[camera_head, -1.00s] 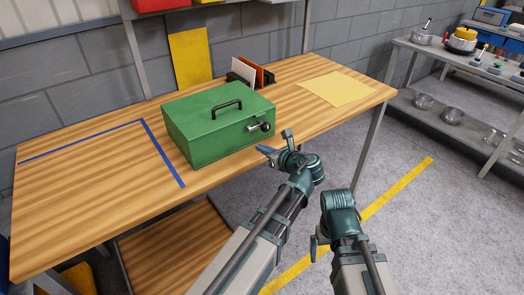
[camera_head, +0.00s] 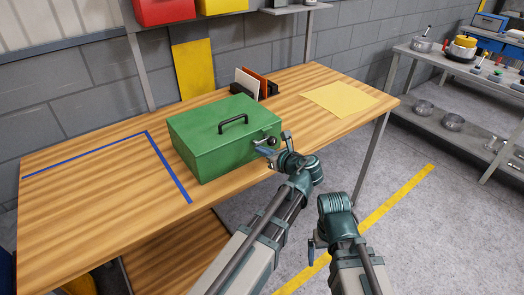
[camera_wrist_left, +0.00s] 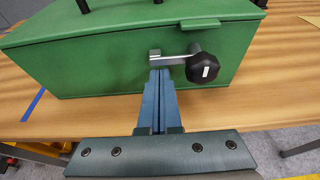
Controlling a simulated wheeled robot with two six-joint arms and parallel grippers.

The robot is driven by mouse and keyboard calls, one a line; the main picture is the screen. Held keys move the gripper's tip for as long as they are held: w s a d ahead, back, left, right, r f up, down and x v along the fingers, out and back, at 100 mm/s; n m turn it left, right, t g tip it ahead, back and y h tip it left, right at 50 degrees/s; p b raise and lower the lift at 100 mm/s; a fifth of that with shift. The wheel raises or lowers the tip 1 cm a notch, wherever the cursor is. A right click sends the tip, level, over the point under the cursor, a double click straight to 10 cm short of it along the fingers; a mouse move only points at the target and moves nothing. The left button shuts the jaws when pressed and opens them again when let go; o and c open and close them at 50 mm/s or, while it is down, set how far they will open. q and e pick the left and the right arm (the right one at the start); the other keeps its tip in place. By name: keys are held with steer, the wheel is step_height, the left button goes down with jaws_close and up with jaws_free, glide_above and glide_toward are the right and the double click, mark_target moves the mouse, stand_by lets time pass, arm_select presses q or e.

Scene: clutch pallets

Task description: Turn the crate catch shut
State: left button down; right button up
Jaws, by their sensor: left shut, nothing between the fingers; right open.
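The green crate (camera_head: 205,150) stands on the wooden workbench with its lid down and a black handle on top. Its catch, a metal lever (camera_wrist_left: 176,59) with a black knob (camera_wrist_left: 203,68), is on the crate's front face. In the left wrist view the lever lies nearly level, knob to the right. My left gripper (camera_wrist_left: 159,78) is shut and empty, its tips just below the lever's left part; I cannot tell whether they touch it. In the head view this gripper (camera_head: 262,147) is at the crate's front right and partly hides the catch. My right gripper (camera_head: 314,250) is open, away from the bench.
The workbench (camera_head: 90,210) has blue tape lines (camera_head: 168,168) left of the crate. A yellow sheet (camera_head: 338,99) lies to the right. A dark holder with cards (camera_head: 248,82) stands behind the crate. A grey shelf (camera_head: 455,75) with pots is at far right.

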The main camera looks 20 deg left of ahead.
arm_select(q)
steer(key=shift+r+m+g+y+p, duration=0.3)
steer(key=shift+r+m+g+p, duration=0.1)
steer(key=shift+m, duration=0.3)
stand_by(0.4)
steer(key=shift+r+m, duration=0.35)
steer(key=shift+m, duration=0.25)
steer(key=r+m, duration=0.1)
steer(key=r+m+g+y+p, duration=0.1)
steer(key=m, duration=0.1)
steer(key=shift+w+d+y, duration=0.1)
steer(key=shift+w+y, duration=0.05)
steer(key=shift+y, duration=0.15)
steer(key=shift+w+d+r+p, duration=0.15)
steer(key=shift+r+p, duration=0.15)
steer(key=shift+p, duration=0.05)
steer(key=shift+w+d+r+m+g+y, duration=0.2)
steer(key=shift+w+r+m+g+y, duration=0.15)
steer(key=shift+m, duration=0.25)
steer(key=shift+r, duration=0.1)
steer(key=shift+d, duration=0.1)
